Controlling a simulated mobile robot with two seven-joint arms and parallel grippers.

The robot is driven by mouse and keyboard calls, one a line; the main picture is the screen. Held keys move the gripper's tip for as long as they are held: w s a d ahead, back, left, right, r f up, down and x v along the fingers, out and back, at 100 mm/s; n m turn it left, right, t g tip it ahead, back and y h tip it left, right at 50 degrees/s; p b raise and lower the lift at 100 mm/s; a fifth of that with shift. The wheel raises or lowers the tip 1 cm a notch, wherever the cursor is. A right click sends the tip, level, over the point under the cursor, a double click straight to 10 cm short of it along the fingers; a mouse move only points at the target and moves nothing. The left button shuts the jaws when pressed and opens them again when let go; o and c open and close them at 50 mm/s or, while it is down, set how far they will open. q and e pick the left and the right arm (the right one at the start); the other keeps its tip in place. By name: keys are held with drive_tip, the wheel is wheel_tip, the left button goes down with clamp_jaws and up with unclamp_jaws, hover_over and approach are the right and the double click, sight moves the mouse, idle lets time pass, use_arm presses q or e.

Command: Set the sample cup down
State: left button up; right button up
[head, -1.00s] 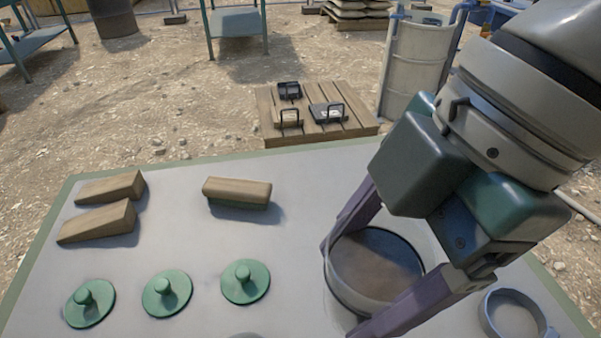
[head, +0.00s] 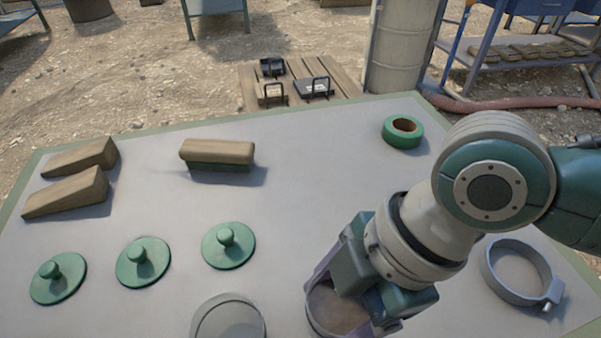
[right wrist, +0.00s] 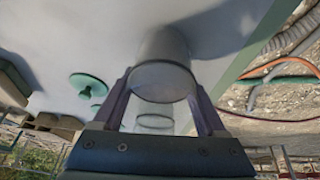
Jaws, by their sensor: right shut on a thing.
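The sample cup (head: 332,308) is a clear round cup with brown contents, near the front edge of the head view. My right gripper (head: 347,306) is shut on it, one finger on each side. In the right wrist view the cup (right wrist: 162,82) sits between the two fingers, over the pale tabletop. I cannot tell whether its base touches the table. A second clear cup (head: 228,318) stands to the left of it on the table, partly cut off by the frame. My left gripper is not in view.
On the grey table (head: 150,205) are several green knobbed lids (head: 143,262), two wooden wedges (head: 80,158), a wood-backed block (head: 217,153), a green tape roll (head: 403,132) and a ring clamp (head: 517,272). The middle of the table is clear.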

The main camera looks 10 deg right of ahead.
drive_tip(key=o, duration=1.4)
drive_tip(key=shift+f, duration=0.1)
